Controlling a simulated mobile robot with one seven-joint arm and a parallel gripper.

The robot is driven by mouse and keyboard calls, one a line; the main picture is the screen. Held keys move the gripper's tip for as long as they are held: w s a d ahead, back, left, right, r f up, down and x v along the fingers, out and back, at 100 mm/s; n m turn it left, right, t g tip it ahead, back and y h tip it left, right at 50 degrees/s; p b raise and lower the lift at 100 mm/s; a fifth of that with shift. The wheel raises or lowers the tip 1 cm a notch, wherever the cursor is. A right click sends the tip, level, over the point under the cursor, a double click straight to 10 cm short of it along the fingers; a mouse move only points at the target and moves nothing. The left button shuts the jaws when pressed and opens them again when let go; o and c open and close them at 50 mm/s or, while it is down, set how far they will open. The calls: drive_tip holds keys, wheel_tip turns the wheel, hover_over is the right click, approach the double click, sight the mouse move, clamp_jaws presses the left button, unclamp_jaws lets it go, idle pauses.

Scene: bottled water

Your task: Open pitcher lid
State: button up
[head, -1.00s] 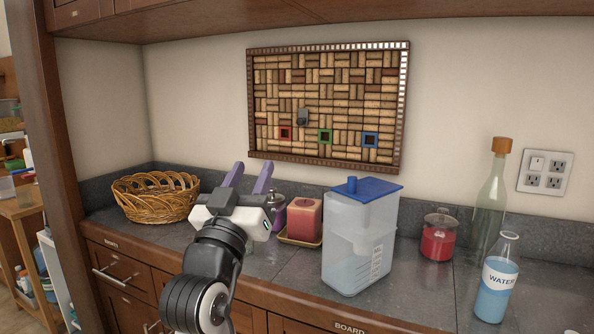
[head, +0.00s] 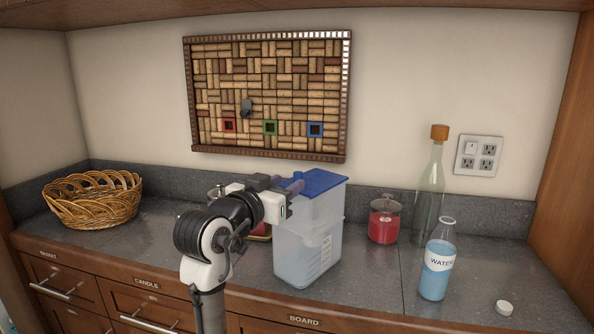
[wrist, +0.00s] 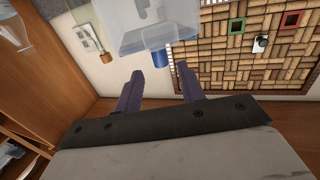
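The pitcher (head: 310,245) is a clear, bluish container standing upright on the counter, with water low inside. Its flat blue lid (head: 326,181) looks shut on top. My gripper (head: 291,185) is at the left side of the lid, its purple fingers pointing toward it. In the wrist view, the fingers are spread with an empty gap (wrist: 160,70) between them. A blue knob (wrist: 160,58) on the pitcher lies just beyond the fingertips, roughly centred on the gap.
A red-filled jar (head: 384,222), a corked glass bottle (head: 430,190) and a water flask (head: 437,268) stand right of the pitcher. A white cap (head: 503,307) lies at the front right. A wicker basket (head: 92,205) is at the left. A cork board (head: 270,90) hangs behind.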

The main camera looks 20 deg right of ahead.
sight(295, 177)
drive_tip(key=p+x, duration=0.1)
drive_tip(key=x, duration=0.5)
drive_tip(key=shift+c, duration=0.2)
clamp_jaws()
